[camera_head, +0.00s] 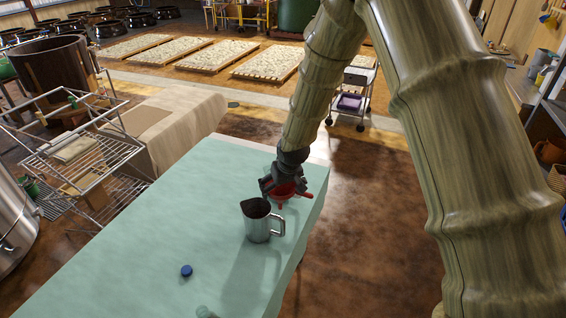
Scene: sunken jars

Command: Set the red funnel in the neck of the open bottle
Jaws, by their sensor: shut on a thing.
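My gripper (277,186) is at the far right end of the table, shut on the red funnel (284,196). The funnel's red rim and part of its body show below and between the dark fingers; the fingers hide the rest. A steel jug (258,226) with a handle stands just in front of the gripper, and I cannot tell how high the funnel is above the table. A pale green, translucent thing (203,312) is cut off by the bottom edge; it may be the top of the bottle. No other bottle is clearly visible.
A small blue cap (186,271) lies on the pale green table (130,255). The table's left and middle parts are clear. A wire rack (80,150) stands to the left, and a cloth-covered table (178,125) is behind. The floor to the right is open.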

